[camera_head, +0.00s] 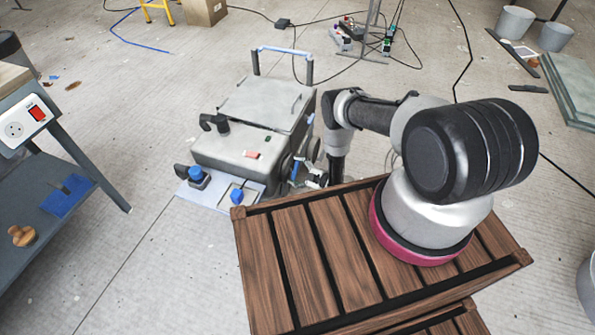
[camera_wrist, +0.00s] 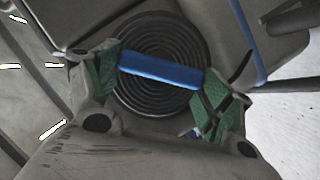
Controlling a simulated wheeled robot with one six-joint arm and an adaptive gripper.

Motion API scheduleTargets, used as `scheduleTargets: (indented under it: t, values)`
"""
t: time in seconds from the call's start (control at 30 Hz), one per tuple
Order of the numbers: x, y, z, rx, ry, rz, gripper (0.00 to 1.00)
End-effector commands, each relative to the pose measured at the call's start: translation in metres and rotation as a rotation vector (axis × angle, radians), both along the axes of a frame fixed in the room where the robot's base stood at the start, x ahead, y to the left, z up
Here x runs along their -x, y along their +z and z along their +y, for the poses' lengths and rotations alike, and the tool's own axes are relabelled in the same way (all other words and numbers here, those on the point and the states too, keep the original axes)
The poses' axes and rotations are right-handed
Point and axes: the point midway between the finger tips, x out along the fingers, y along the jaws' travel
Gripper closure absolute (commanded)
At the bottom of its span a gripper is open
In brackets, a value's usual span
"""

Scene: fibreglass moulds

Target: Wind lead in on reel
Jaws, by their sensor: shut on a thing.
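The reel (camera_wrist: 150,97) is a dark ridged disc in the wrist view. A blue bar (camera_wrist: 160,71) lies across its face. My gripper (camera_wrist: 162,75) has its green-padded fingers at both ends of the blue bar and is shut on it. In the head view, my gripper (camera_head: 313,178) is low at the right side of a grey wheeled machine (camera_head: 236,152). The reel is mostly hidden there by my gripper and the machine. I cannot make out the loose end of the lead.
My arm reaches over a slatted wooden deck (camera_head: 300,260). A grey bench (camera_head: 60,190) with a socket box (camera_head: 24,122) stands left. Cables (camera_head: 330,70) lie on the floor behind the machine. Buckets (camera_head: 513,22) and stacked slabs (camera_head: 572,85) are at right. Floor between bench and machine is clear.

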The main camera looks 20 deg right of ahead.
Motion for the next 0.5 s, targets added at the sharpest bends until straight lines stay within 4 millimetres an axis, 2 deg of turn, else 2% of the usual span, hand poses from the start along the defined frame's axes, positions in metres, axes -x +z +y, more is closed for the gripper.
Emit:
scheduleTargets:
  t: [0.5]
  values:
    - [0.0014, -0.0004, 0.0014, 0.123, 0.001, -0.167, 0.63]
